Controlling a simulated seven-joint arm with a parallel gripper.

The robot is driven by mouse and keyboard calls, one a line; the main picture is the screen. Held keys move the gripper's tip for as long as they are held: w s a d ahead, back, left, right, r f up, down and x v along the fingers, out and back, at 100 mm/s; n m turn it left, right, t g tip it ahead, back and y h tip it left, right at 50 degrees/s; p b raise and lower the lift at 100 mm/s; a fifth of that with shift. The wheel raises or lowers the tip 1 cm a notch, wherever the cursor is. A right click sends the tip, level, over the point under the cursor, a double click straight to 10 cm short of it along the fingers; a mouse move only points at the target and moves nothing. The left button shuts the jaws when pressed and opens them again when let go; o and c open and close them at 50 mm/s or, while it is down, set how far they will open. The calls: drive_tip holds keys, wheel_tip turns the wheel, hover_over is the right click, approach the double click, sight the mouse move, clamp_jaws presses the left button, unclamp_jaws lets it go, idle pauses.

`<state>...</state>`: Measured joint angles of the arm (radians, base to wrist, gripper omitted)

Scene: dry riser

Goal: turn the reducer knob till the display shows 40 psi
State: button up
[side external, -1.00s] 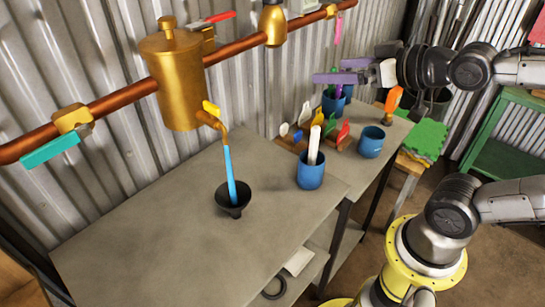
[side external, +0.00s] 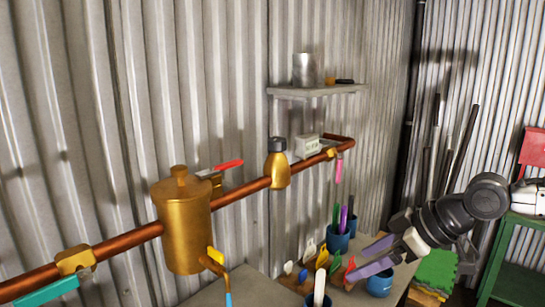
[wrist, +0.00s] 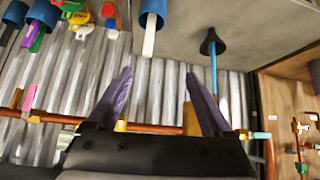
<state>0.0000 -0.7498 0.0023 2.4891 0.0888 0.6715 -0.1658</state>
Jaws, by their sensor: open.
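The reducer on the copper pipe is a brass body with a dark grey knob (side external: 277,145) on top, in the side external view. A small pale box (side external: 307,146), apparently the display, sits just right of it; no reading is legible. My gripper (side external: 355,264) is open and empty, low and to the right of the knob, well apart from it, with its purple fingers pointing left. In the wrist view my gripper (wrist: 159,73) has its fingers spread wide, with nothing between the tips. The knob cannot be made out there.
A brass vessel (side external: 185,225) and a red valve handle (side external: 220,167) stand left of the reducer. A pink tag (side external: 338,168) hangs at right. A shelf (side external: 315,91) juts out above. Coloured tags (side external: 322,258) and blue cups (side external: 380,284) crowd the bench near my fingers.

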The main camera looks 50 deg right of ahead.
drive_tip(key=w+d+r+m+t+h, duration=0.25)
drive_tip(key=w+r+t, duration=0.65)
drive_tip(key=w+r, duration=0.65)
drive_tip(key=m+g+h, duration=0.1)
drive_tip(key=m+h, duration=0.3)
drive_tip(key=h, duration=0.2)
approach(272, 140)
drive_tip(key=d+f, duration=0.1)
drive_tip(key=d, duration=0.1)
drive_tip(key=x, duration=1.3)
drive_tip(key=shift+a+f, duration=0.1)
clamp_jaws()
